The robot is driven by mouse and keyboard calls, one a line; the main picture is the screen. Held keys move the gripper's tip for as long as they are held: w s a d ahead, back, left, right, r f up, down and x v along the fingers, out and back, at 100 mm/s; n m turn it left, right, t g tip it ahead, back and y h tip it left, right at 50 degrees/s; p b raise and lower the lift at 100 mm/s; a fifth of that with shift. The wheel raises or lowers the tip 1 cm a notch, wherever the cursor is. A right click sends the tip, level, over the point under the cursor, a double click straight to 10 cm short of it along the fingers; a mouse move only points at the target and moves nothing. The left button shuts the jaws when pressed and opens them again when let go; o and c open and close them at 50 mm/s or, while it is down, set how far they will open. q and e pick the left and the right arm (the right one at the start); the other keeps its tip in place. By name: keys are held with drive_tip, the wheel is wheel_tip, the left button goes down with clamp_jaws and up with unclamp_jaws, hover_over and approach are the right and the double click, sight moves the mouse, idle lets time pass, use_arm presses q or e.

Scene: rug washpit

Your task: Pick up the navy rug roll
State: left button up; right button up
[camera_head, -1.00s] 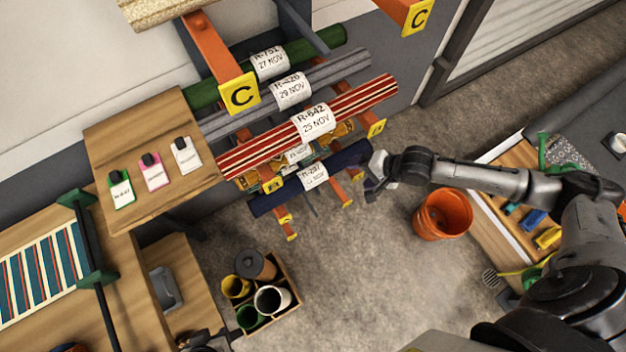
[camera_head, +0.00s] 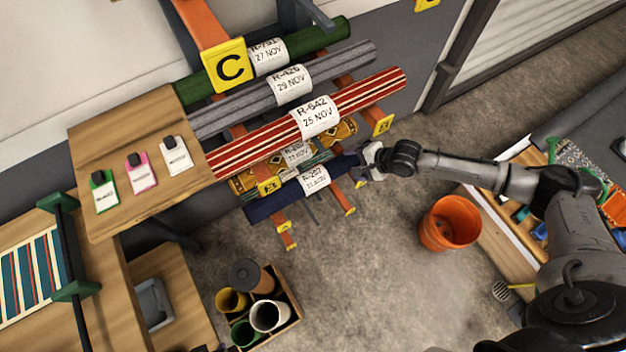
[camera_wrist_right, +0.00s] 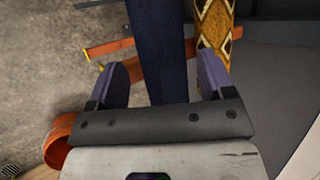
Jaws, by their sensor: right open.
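The navy rug roll (camera_head: 270,205) lies low on the rack, below the other rolls, with a white tag (camera_head: 314,179) around its middle. My right gripper (camera_head: 366,165) is at its right end in the head view. In the right wrist view the navy roll (camera_wrist_right: 162,50) runs between the two spread fingers of the open right gripper (camera_wrist_right: 161,64). Gaps show between the fingers and the roll, so it is not clamped. The fingers hide part of the roll's right end in the head view. My left gripper is not in view.
A gold-patterned roll (camera_wrist_right: 212,25) lies close beside the right-hand finger in the wrist view. A red striped roll (camera_head: 370,95) lies above. Orange rack arms (camera_head: 343,200) stick out below.

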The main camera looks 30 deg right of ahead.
sight(348, 164)
drive_tip(key=shift+b+x, duration=0.9)
drive_tip(key=shift+x, duration=1.75)
drive_tip(key=c, duration=0.9)
drive_tip(key=shift+c, duration=0.4)
